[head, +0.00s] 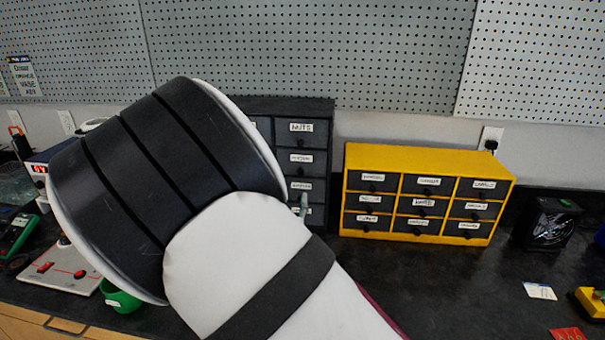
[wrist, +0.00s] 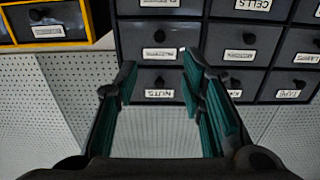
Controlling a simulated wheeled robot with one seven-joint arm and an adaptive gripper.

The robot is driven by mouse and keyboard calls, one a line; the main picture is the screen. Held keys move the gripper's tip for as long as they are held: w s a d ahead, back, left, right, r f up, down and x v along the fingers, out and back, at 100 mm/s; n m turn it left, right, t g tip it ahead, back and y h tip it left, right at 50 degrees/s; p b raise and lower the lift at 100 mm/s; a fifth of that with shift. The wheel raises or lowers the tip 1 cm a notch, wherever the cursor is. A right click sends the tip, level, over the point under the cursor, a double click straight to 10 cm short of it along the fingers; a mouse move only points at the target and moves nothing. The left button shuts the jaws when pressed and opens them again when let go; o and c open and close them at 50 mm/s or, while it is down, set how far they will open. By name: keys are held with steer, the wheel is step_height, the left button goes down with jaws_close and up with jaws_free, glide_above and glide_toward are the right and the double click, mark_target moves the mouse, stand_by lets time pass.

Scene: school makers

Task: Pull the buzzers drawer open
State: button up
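A dark grey drawer cabinet (head: 318,110) stands against the wall, partly hidden by my arm in the head view. Its drawers look shut, with black knobs and white labels. In the wrist view it shows upside down, with a NUTS drawer (wrist: 175,82) and another drawer (wrist: 190,33) with a blurred label. I cannot tell which label reads buzzers. My gripper (wrist: 158,66) is open and empty, its teal-padded fingers spread in front of these drawers. The NUTS knob shows between the fingers; contact cannot be told. In the head view my arm hides most of the gripper.
A yellow cabinet (head: 425,158) with black drawers stands to the right on the black worktop (head: 400,288). A small black fan (head: 549,224) is further right. A green cup (head: 121,298) and a device with red switches (head: 62,270) lie left. Pegboard covers the wall behind.

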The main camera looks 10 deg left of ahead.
mark_target(300, 173)
steer(key=w, duration=1.3)
steer(key=shift+w+d, duration=0.1)
steer(key=shift+d, duration=0.15)
jaws_close()
